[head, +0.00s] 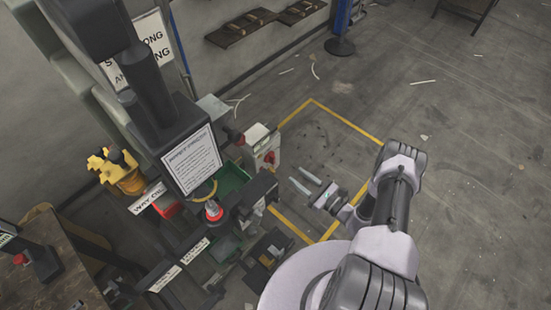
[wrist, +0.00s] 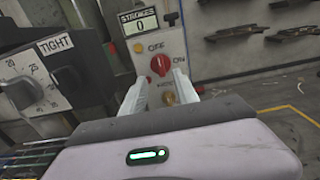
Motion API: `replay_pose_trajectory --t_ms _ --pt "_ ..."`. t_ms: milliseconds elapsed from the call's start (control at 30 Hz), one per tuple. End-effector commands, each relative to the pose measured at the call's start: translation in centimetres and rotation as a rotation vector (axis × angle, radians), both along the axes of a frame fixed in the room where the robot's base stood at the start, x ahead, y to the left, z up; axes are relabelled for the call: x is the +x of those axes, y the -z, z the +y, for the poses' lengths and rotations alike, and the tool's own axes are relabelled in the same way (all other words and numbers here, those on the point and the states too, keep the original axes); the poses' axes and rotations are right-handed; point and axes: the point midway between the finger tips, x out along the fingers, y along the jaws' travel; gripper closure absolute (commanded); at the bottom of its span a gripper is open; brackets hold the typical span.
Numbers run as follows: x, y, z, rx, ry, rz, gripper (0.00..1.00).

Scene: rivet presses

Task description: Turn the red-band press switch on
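The switch is a red rotary knob (wrist: 159,64) on a pale control box (wrist: 178,46), nearly straight ahead in the wrist view. The knob's exact angle is too small to read. In the head view the red knob (head: 270,158) is on the box beside the dark press (head: 150,95), which has a red ring (head: 213,211) low down. My gripper (head: 297,176) is open and empty, apart from the box. In the wrist view its fingers (wrist: 159,77) flank the line to the knob.
A counter (wrist: 138,22) marked STROKES reads 0 above the knob, and a brass button (wrist: 168,98) sits below. A grey dial box (wrist: 50,75) marked TIGHT stands at left. A green bin (head: 232,181) lies beside the press. Floor inside the yellow line (head: 345,122) is mostly clear.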

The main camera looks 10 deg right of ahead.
Motion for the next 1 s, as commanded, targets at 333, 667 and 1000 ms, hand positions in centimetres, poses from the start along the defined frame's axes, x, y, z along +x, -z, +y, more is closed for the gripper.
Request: replay_pose_trajectory --t_ms 333,667,1000 --pt "7.6 0.2 5.3 0.000 -0.006 -0.001 0.64" --pt "9.4 0.0 6.4 0.001 -0.003 0.002 0.64" --pt "9.4 0.0 6.4 0.001 -0.003 0.002 1.00"
